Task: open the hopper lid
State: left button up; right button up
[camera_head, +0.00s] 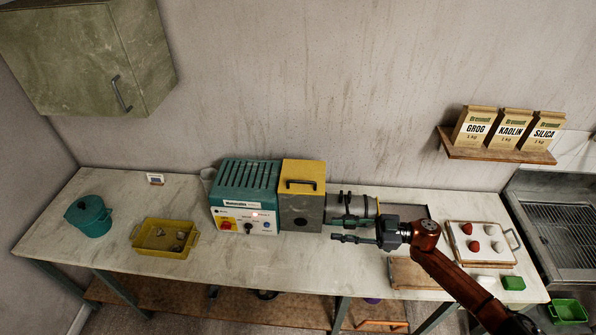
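The clay machine (243,190) stands on the worktable, with a teal housing and a control panel on its front. Beside it is the grey hopper box (301,214), topped by a yellow hopper lid (304,173) with a dark bar handle (301,185). The lid looks closed. My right gripper (338,229) is just right of the hopper, in front of the metal barrel (360,205). Its two fingers point left, spread apart with nothing between them. It looks apart from the lid handle, which is higher and to the left. My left gripper is not in view.
A teal pot (89,216) and a yellow tray (163,238) with small pieces are at the left. A white tray (482,259) with red and pale lumps is at the right. The table (235,262) is clear in front of the machine. A shelf (500,151) holds three bags.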

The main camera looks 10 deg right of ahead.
aim_at(298, 177)
jog(key=i, duration=0.95)
